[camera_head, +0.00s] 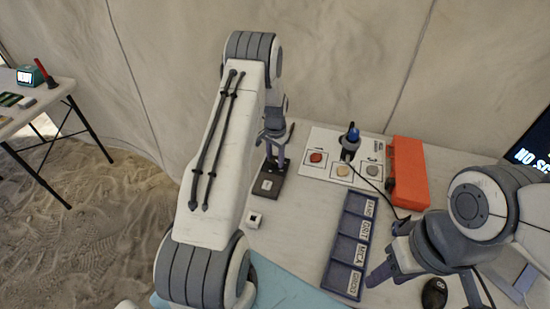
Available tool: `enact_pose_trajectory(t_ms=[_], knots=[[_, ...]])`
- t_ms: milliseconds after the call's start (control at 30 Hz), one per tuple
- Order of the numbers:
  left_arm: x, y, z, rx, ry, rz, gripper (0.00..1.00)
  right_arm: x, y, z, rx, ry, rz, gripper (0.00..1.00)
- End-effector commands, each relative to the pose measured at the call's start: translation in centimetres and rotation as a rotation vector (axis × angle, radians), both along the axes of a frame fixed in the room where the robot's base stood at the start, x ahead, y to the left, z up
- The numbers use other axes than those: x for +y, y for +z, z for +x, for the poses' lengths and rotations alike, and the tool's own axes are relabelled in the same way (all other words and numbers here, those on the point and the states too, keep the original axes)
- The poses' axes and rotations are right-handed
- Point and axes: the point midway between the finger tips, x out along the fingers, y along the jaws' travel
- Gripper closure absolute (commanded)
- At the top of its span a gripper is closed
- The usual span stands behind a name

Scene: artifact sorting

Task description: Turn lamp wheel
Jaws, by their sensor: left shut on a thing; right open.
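A small black lamp base (266,188) with a pale label stands on the white table, left of the sample board. My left gripper (274,158) points down at the back of this base and is shut on a small part there, which looks like the lamp wheel. The fingers and arm hide the wheel itself. My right gripper (384,270) is open and empty, low over the table beside the blue labelled tray (343,262).
A white board (318,146) holds red, tan and grey stones and a blue-topped black device (350,142). An orange case (408,172) stands right of it. A small white cube (254,220), black mouse (434,293) and monitor (535,148) are nearby. A side table (45,98) stands far left.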

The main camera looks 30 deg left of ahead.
Motion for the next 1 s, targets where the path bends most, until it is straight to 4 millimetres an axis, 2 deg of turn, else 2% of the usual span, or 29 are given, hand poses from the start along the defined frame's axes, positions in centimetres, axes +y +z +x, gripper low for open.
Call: enact_pose_trajectory(t_ms=[367,1000], knots=[[0.0,0.0,0.0,0.001,0.221,0.0,1.0,0.0,-0.5,0.0,0.0,0.0,0.0,0.53],[-0.1,0.0,0.0,0.001,0.822,0.0,1.0,0.0,-1.4,0.0,0.0,0.0,0.0,0.53]])
